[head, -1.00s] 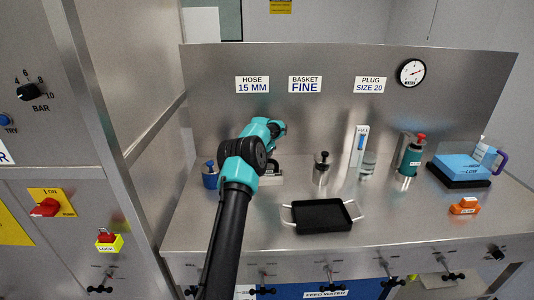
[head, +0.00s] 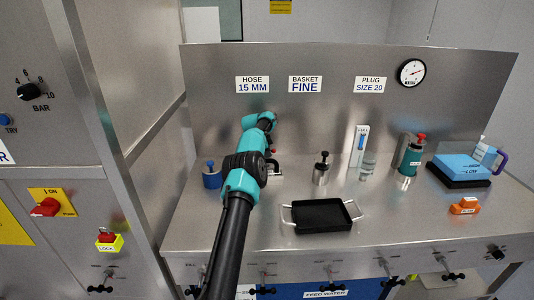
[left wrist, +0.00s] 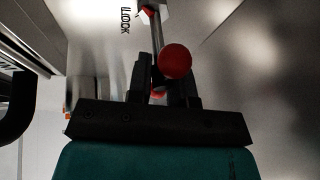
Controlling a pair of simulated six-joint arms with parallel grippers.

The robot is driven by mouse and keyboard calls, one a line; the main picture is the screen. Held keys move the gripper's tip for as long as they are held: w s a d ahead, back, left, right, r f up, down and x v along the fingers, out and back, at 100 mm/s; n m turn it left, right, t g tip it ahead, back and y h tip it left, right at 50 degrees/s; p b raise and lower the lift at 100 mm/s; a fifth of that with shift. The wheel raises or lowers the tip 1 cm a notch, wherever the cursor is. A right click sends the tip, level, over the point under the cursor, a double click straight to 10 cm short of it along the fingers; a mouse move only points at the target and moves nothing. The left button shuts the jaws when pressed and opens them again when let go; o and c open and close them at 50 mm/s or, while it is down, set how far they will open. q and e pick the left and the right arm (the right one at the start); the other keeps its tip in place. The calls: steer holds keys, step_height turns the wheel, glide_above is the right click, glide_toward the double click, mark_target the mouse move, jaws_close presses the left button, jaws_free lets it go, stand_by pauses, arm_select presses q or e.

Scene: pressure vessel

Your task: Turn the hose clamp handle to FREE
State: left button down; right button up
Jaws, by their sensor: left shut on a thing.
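The hose clamp handle, a metal rod with a red ball knob (left wrist: 176,61), shows close up in the left wrist view. My left gripper (left wrist: 163,75) is shut on the handle there, its black fingers on either side of the rod near the knob. A printed label (left wrist: 125,20) reading LOCK lies left of the rod. In the head view, the clamp's metal base (head: 274,168) shows just right of my left arm, with a small red spot above it. My arm hides most of the clamp and the gripper's fingers there. A FREE label is not visible. My right gripper is not in view.
A black tray with handles (head: 322,217) sits right of my arm. A blue container (head: 212,177) stands left of it, and a metal canister (head: 321,171) stands right. The steel back panel (head: 330,120) rises behind.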

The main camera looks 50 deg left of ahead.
arm_select(q)
steer(key=shift+a+r+m, duration=0.15)
steer(key=shift+r+m, duration=0.05)
steer(key=shift+m, duration=0.5)
steer(key=c, duration=1.3)
jaws_free()
steer(key=shift+o, duration=1)
steer(key=shift+f+h, duration=0.15)
steer(key=shift+h, duration=0.15)
steer(key=v, duration=1.7)
steer(key=shift+r, duration=0.25)
